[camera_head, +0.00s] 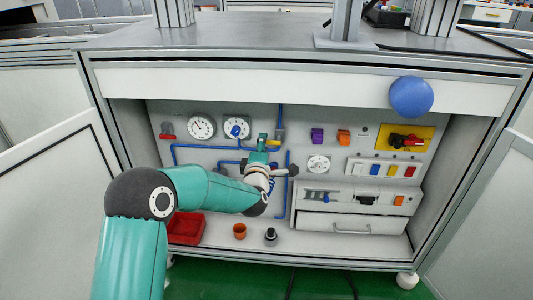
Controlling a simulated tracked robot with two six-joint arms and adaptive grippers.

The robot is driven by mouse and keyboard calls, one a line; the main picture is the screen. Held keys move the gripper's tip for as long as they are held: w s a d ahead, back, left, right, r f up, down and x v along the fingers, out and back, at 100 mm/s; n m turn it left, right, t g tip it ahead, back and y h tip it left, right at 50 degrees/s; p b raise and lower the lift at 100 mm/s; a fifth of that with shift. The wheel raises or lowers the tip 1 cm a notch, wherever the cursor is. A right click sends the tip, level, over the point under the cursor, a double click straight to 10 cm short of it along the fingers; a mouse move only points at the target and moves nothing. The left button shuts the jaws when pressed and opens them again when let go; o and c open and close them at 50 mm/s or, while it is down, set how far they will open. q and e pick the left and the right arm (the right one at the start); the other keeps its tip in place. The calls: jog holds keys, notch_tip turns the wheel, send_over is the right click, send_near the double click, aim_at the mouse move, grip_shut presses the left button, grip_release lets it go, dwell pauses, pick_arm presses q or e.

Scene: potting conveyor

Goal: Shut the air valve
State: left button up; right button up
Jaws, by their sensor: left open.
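My left arm comes in from the lower left, and my left gripper (260,152) is at the back panel of the open cabinet, among the blue air pipes. It is open. A small yellow handle (274,143) shows just beside its tip, at a pipe; this looks like the air valve. The wrist and gripper hide part of the valve and pipes, so I cannot tell the handle's exact angle or whether the gripper touches it. My right gripper is not in view.
A red bin (186,228), an orange pot (239,231) and a drawer unit (350,222) stand on the cabinet floor. A blue ball (411,96) shows before the upper right edge.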

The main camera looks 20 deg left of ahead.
pick_arm(q)
jog(key=v, duration=1.2)
jog(key=s+d+f+m+g+h+p, duration=0.2)
jog(key=s+f+m+g+p, duration=0.3)
jog(key=f, duration=0.6)
jog(key=s+d+f+m+g+h+p, duration=0.25)
jog(key=s+f, duration=0.35)
jog(key=f, duration=0.5)
jog(key=s+d+f+m+g+h, duration=0.2)
jog(key=s+d+m+g, duration=0.15)
jog(key=s, duration=0.35)
jog(key=s+d+f+m+g+h, duration=0.1)
jog(key=s+d+f+m+g, duration=0.2)
jog(key=s, duration=0.4)
jog(key=s+d+f+m+g+h, duration=0.1)
jog(key=s+f+m+g+h, duration=0.15)
jog(key=s+m, duration=0.3)
notch_tip(320, 180, up, 38)
jog(key=y+p, duration=0.1)
jog(key=p, duration=3.6)
jog(key=shift+s+r+p, duration=0.2)
jog(key=shift+s+p, duration=0.05)
jog(key=shift+p, duration=0.15)
